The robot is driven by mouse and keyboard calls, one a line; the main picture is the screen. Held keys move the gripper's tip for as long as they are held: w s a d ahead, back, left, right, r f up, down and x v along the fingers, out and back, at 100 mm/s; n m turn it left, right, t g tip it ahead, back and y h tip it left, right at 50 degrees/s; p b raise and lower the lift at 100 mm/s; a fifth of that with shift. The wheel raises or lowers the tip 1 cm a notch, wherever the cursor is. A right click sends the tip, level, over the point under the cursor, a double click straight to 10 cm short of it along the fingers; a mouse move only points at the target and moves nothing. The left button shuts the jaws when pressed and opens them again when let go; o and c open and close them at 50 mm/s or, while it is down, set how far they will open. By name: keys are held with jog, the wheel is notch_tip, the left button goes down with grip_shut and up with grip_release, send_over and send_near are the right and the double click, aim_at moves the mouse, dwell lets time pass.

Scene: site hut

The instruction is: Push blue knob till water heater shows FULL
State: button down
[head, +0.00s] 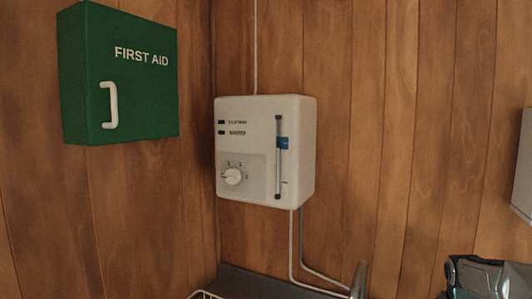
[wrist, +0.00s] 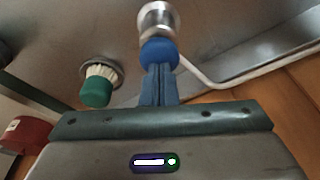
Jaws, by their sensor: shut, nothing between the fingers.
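The white water heater (head: 257,112) hangs on the wood wall in the head view. A blue knob (head: 283,142) sits in the upper half of its vertical slot, on the right of the front. Two small dark windows with labels are at upper left; I cannot read FULL there. In the wrist view my gripper (wrist: 158,70) has its blue-grey fingers shut together. A round blue piece (wrist: 159,51) shows at their tips, in front of a chrome fitting; I cannot tell whether they touch. The heater is not visible in the wrist view.
The heater has a white dial (head: 233,176) at lower left. A green first aid box (head: 120,90) hangs to its left. Pipes run below to a metal tap (head: 358,281). The wrist view shows a green-handled brush (wrist: 97,91) and a red container (wrist: 25,132).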

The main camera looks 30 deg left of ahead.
jog(key=shift+w+d+p+v, duration=0.1)
jog(key=shift+w+p+v, duration=0.1)
jog(key=shift+p+v, duration=0.75)
jog(key=shift+w+d+p+v, duration=0.2)
jog(key=shift+p+v, duration=0.45)
jog(key=shift+v, duration=0.6)
jog(key=shift+r, duration=0.15)
jog(key=shift+w+d+p+v, duration=0.1)
jog(key=shift+w+p+v, duration=0.05)
jog(key=shift+p+v, duration=0.7)
jog(key=shift+w+d+p+v, duration=0.1)
jog(key=shift+w+p+v, duration=0.1)
jog(key=shift+p+v, duration=0.65)
jog(key=shift+w+d+p+v, duration=0.15)
jog(key=shift+p+v, duration=0.3)
jog(key=shift+v, duration=0.8)
jog(key=shift+a, duration=0.1)
jog(key=s+r+n, duration=0.2)
jog(key=s+r, duration=0.4)
jog(key=s, duration=0.3)
jog(key=s+f+n+t+y+b, duration=0.1)
jog(key=s+n, duration=0.3)
jog(key=s, duration=2.5)
jog(key=shift+f+t+b, duration=0.3)
jog(key=shift+f+t, duration=0.1)
jog(key=shift+f, duration=0.4)
